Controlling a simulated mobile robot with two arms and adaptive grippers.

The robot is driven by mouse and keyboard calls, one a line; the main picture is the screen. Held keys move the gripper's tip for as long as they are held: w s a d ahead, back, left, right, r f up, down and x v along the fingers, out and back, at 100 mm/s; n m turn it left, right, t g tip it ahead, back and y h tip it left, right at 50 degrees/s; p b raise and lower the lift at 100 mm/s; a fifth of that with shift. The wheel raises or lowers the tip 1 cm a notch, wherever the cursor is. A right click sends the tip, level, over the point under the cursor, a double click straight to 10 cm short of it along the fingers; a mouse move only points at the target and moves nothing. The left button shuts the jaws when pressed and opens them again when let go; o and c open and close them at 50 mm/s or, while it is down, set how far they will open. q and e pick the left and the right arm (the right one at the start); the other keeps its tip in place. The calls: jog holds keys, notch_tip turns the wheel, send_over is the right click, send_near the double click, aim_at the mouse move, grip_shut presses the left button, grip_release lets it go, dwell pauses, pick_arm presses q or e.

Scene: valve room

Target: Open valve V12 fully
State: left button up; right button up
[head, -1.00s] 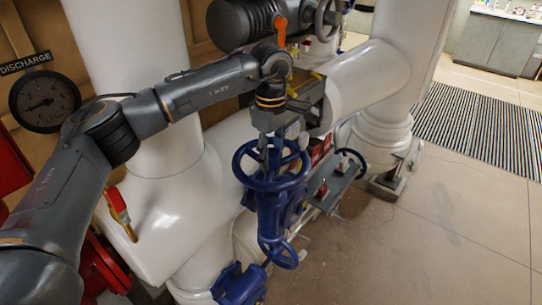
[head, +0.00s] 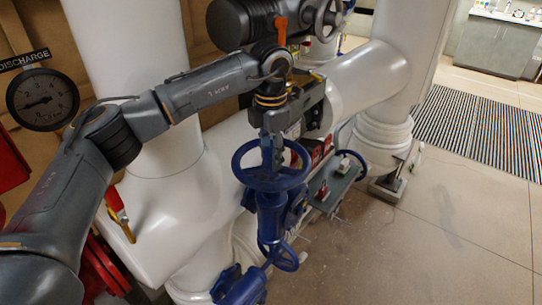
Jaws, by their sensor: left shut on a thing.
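A blue handwheel (head: 240,176) lies roughly flat on top of a blue valve body (head: 270,212), in the lower middle of the head view. I cannot read a V12 label on it. My left gripper (head: 272,165) points down at the middle of the wheel and is shut on the handwheel. Its fingers hide part of the hub and spokes, so the exact contact is unclear. My right gripper is not in view.
A discharge gauge (head: 43,103) hangs at the left. White pipes (head: 165,200) surround the valve, and a red and yellow lever (head: 118,211) sticks out at the left. A smaller blue wheel (head: 284,257) is below. Floor (head: 440,235) is clear at the right.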

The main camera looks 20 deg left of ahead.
pick_arm(q)
jog(key=n, duration=0.2)
jog(key=f+n, duration=0.1)
jog(key=n, duration=0.2)
jog(key=shift+s+d+f, duration=0.1)
jog(key=shift+s+d, duration=0.05)
jog(key=shift+s, duration=0.05)
jog(key=n, duration=0.4)
jog(key=shift+n+b, duration=0.3)
jog(key=o, duration=1)
jog(key=shift+c, duration=0.2)
jog(key=o, duration=0.3)
jog(key=shift+w, duration=0.15)
jog(key=shift+r, duration=0.25)
